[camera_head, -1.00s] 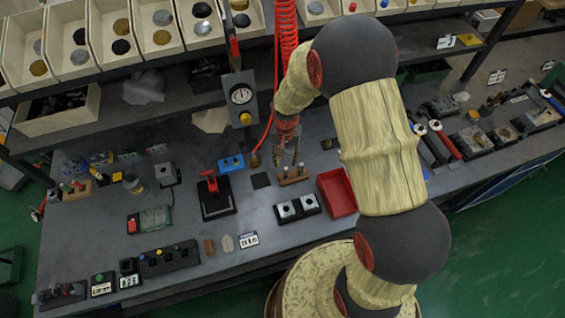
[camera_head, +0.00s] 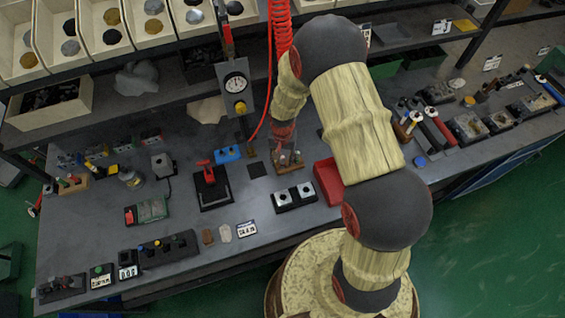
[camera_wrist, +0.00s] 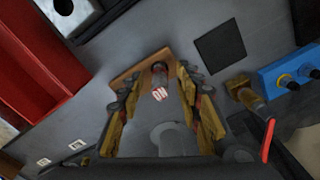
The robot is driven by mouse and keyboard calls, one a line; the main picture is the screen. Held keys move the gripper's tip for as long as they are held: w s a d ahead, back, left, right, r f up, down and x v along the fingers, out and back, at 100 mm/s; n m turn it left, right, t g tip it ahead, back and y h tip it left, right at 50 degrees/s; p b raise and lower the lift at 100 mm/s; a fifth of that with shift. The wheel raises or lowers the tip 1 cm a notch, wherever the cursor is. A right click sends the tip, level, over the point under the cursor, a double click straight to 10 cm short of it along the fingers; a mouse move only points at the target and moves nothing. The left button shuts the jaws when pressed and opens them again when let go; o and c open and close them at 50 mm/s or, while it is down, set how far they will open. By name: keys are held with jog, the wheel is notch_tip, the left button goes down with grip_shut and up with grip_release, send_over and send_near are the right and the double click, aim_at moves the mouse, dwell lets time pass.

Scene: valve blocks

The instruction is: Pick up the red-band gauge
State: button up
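A wooden block (camera_head: 290,166) with short upright pegs stands on the grey bench in the head view. I cannot make out a red band on any peg. My gripper (camera_wrist: 158,88) is open, its yellow-and-dark fingers on either side of the label and the dark peg. In the head view my gripper (camera_head: 284,152) is low at the block and hides part of it. A grey rounded shape between the fingers is unclear.
A red tray (camera_head: 327,180) is right of the block, and a black two-socket block (camera_head: 294,197) is in front. A blue box (camera_head: 228,154) and dark square pad (camera_head: 257,170) lie left. A dial panel (camera_head: 237,86) and red coiled hose (camera_head: 281,35) are behind.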

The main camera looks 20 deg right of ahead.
jog(key=shift+c, duration=0.6)
jog(key=c, duration=0.8)
